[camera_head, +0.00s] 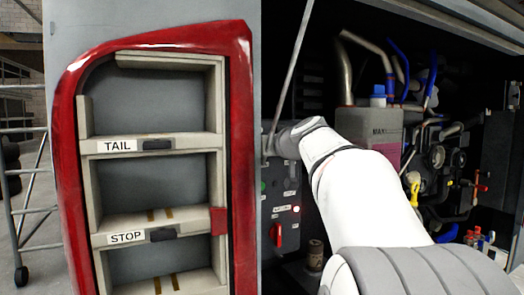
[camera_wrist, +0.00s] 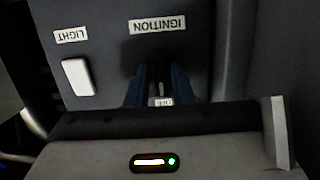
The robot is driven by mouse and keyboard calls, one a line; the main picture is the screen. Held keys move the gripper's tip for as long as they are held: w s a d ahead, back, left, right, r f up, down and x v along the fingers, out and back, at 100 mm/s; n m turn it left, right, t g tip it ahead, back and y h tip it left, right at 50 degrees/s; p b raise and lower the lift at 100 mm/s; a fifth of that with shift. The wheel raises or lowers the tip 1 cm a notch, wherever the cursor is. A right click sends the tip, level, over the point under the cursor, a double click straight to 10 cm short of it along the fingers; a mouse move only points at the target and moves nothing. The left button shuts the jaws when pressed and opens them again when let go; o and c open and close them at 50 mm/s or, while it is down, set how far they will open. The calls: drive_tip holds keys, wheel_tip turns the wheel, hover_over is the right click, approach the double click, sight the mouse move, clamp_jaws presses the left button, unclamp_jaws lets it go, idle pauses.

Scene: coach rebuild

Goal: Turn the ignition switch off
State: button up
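In the wrist view, a dark grey panel (camera_wrist: 108,70) carries an upside-down IGNITION label (camera_wrist: 157,26). Below that label, the two dark blue fingers of my gripper (camera_wrist: 160,86) reach to the panel, a small distance apart. A narrow dark switch (camera_wrist: 161,88) with a pale part shows between them, above a small white tag (camera_wrist: 160,101) that I cannot read for sure. Whether the fingers press on the switch or only stand beside it is unclear. The switch's position is also unclear. In the head view my white arm hides the gripper and this switch.
A white LIGHT switch (camera_wrist: 78,77) is beside the ignition spot. A fluid tank (camera_head: 371,128) and hoses stand behind my arm.

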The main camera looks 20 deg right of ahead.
drive_tip(key=o, duration=0.5)
drive_tip(key=shift+c, duration=0.2)
drive_tip(key=s+b, duration=0.5)
drive_tip(key=s, duration=0.4)
drive_tip(key=shift+s+d, duration=0.1)
